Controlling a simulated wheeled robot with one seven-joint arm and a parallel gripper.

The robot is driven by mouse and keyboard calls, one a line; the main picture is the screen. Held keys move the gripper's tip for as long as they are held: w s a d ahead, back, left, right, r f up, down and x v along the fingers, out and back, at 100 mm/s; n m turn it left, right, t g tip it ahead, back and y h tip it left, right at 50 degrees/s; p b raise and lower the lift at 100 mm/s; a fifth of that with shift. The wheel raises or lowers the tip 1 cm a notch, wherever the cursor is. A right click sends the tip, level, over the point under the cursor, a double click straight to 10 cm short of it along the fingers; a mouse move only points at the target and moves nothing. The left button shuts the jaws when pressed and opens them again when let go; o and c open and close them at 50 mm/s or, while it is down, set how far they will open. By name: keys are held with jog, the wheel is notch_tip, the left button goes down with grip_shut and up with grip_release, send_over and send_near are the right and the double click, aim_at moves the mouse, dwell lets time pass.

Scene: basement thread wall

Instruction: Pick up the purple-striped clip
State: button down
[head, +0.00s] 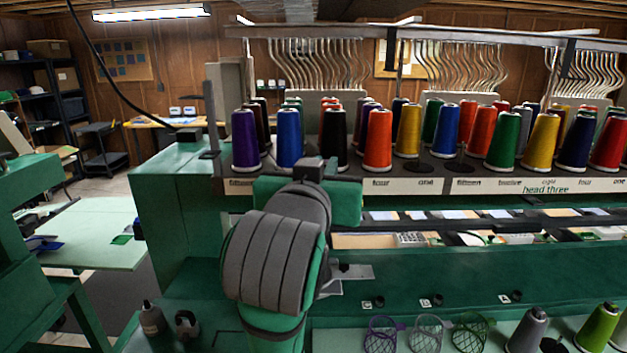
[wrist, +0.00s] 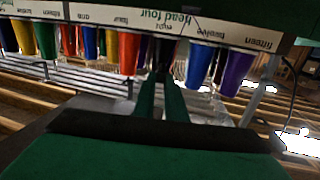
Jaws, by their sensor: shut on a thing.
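My gripper (wrist: 161,76) shows in the wrist view as two dark green fingers that come close together at their tips. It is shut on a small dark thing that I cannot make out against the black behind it. In the head view my arm reaches toward the left end of the thread rack, and its fingertips are hidden behind my wrist. I cannot pick out a purple-striped clip in either view.
A purple mesh cup (head: 381,336) and a grey cone (head: 528,331) stand at the front edge. A pale green table (head: 90,232) is at left.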

jog(key=s+d+r, duration=0.2)
jog(key=s, duration=0.4)
jog(key=shift+r, duration=0.35)
jog(key=shift+w, duration=0.1)
dwell(0.4)
